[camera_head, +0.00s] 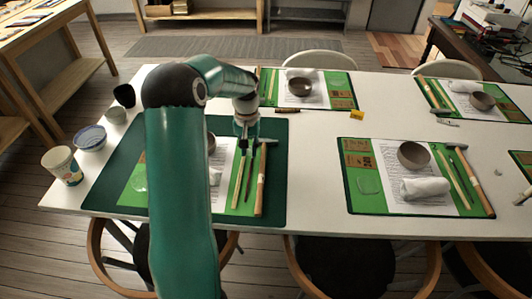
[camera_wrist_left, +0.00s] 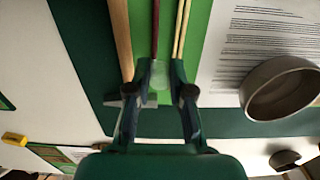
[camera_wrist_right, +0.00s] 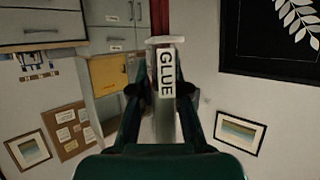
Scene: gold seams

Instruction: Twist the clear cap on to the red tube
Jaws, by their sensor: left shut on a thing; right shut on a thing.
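My left gripper (camera_head: 245,140) is over the green mat of the near left place setting. In the left wrist view its fingertips (camera_wrist_left: 158,76) are shut on a small pale, see-through piece, which looks like the clear cap (camera_wrist_left: 160,84). The fingers hide part of it. My right gripper (camera_wrist_right: 164,90) shows only in its own wrist view. It is shut on a tube with a white GLUE label (camera_wrist_right: 166,72); a red length, the red tube (camera_wrist_right: 161,18), runs up beyond the label. The cap and the tube show in separate views, and I cannot judge the gap between them.
A wooden stick (camera_wrist_left: 120,35), a dark red stick (camera_wrist_left: 155,30) and thin pale sticks lie under the left gripper. A grey bowl (camera_wrist_left: 282,88) sits beside them. A paper cup (camera_head: 62,166) and a blue bowl (camera_head: 90,138) stand at the table's left. Bare white table lies right of the mat.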

